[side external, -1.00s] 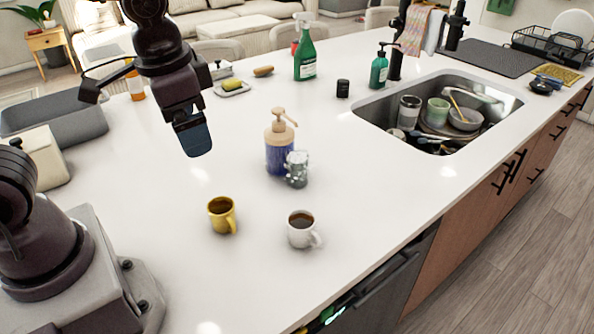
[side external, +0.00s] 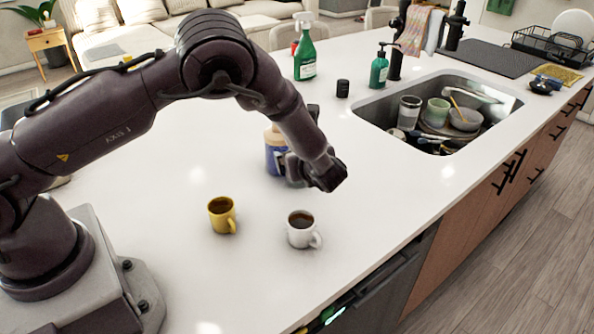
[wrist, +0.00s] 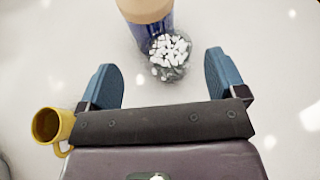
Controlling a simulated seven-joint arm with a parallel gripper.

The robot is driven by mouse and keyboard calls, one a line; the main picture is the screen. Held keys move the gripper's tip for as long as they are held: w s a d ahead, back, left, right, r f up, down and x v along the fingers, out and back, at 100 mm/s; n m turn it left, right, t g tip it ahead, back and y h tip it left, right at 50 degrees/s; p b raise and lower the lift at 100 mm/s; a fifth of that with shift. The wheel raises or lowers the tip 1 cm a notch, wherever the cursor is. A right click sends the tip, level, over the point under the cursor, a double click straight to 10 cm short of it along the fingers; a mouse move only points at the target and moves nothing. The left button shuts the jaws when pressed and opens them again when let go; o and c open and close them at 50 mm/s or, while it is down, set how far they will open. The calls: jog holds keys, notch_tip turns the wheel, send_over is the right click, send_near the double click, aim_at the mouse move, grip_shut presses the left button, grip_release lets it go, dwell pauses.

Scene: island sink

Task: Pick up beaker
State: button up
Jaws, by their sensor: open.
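The beaker (wrist: 168,55) is a clear round vessel filled with white chunks, standing on the white counter. In the wrist view it touches or nearly touches the blue-and-tan pump bottle (wrist: 147,12) behind it. My gripper (wrist: 160,68) is open, with its two blue fingers spread wide to the left and right of the beaker, which shows between and slightly beyond the fingertips. Nothing is held. In the side view my arm's end covers most or all of the beaker, and the fingers cannot be made out there.
A yellow mug (side external: 222,214) and a white mug (side external: 302,229) with dark liquid stand nearer the front. A sink (side external: 440,112) full of dishes is to the right. A green spray bottle (side external: 305,52) and green pump bottle (side external: 379,68) stand behind.

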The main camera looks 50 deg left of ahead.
jog(key=m, duration=0.1)
send_over(299, 184)
jog(key=d, duration=0.3)
jog(key=shift+t, duration=0.3)
jog(key=f, duration=0.5)
jog(key=shift+s+a+f, duration=0.15)
jog(key=shift+s+f, duration=0.05)
jog(key=shift+s, duration=0.2)
jog(key=x, duration=0.2)
jog(key=f+x, duration=0.1)
jog(key=x, duration=0.1)
jog(key=shift+s, duration=0.1)
jog(key=shift+w+a+f, duration=0.15)
jog(key=shift+w+a, duration=0.1)
jog(key=shift+a, duration=0.2)
jog(key=c, duration=1.1)
jog(key=shift+r, duration=0.3)
